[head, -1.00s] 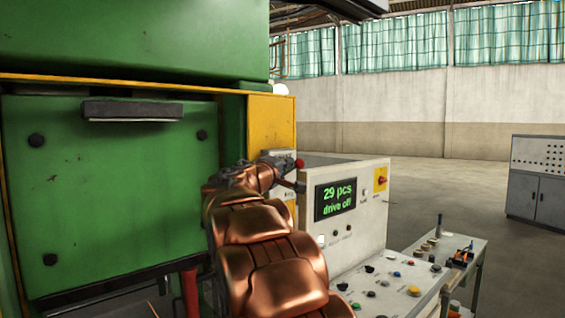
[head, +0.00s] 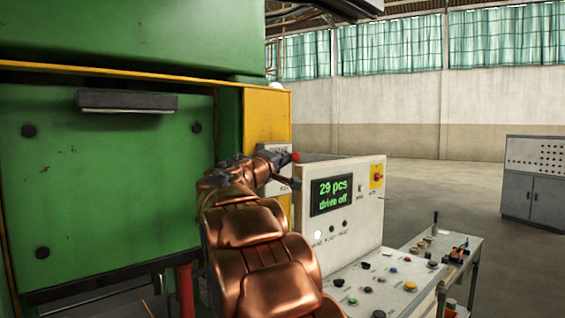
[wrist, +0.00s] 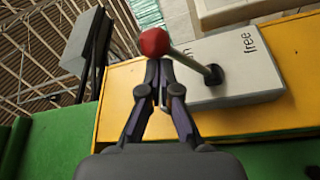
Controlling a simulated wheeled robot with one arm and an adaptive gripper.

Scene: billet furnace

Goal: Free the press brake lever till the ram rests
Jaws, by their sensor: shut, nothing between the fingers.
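The brake lever shows in the wrist view as a thin rod with a red knob (wrist: 154,41), running to a dark pivot on a pale plate (wrist: 228,88). The word "free" is readable on the plate; another label is partly hidden. My gripper (wrist: 160,72) is shut and empty, its fingertips just below the knob in the picture; I cannot tell if they touch. The green press (head: 110,185) fills the left; which part is the ram is unclear.
A control panel (head: 371,220) right of the lever has a display (head: 331,196) reading "29 pcs drive off" and several buttons. A small side table (head: 470,248) with tools and a grey cabinet (head: 533,180) stand further right. The floor beyond is open.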

